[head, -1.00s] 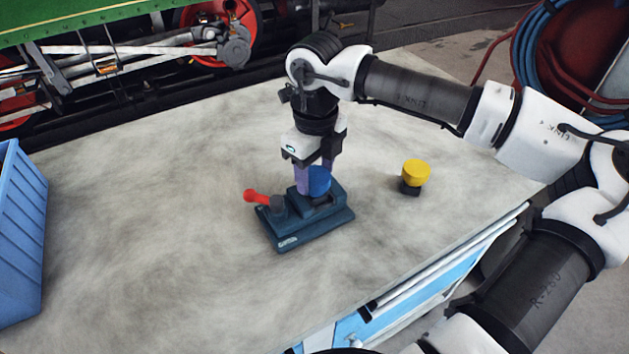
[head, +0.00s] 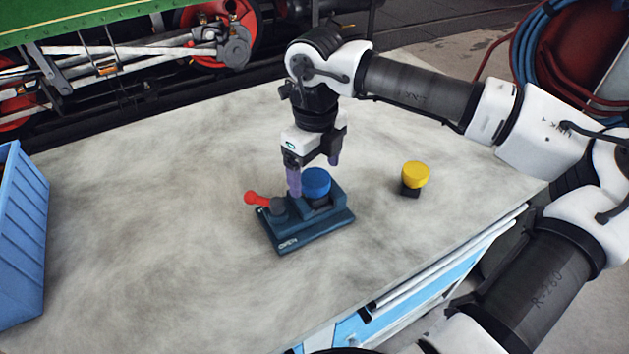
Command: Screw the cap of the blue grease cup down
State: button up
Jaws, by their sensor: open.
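The blue grease cup's cap (head: 316,181) sits on a dark blue-grey base block (head: 325,223) on the table. The block also carries a grey post with a red-knobbed lever (head: 256,198), which points left. My gripper (head: 314,178) is open, pointing down at the cap. One purple finger is at the cap's left and the other is behind it to the right, higher up. Whether either finger touches the cap cannot be told. The cup's body under the cap is mostly hidden.
A yellow-capped cup (head: 415,175) on a small black base stands to the right. A blue crate (head: 22,235) is at the left edge. The pale table (head: 150,200) is otherwise clear. A green steam tram (head: 80,20) stands behind it.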

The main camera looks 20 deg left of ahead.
jog(key=shift+r+p, duration=0.85)
jog(key=shift+r, duration=1.1)
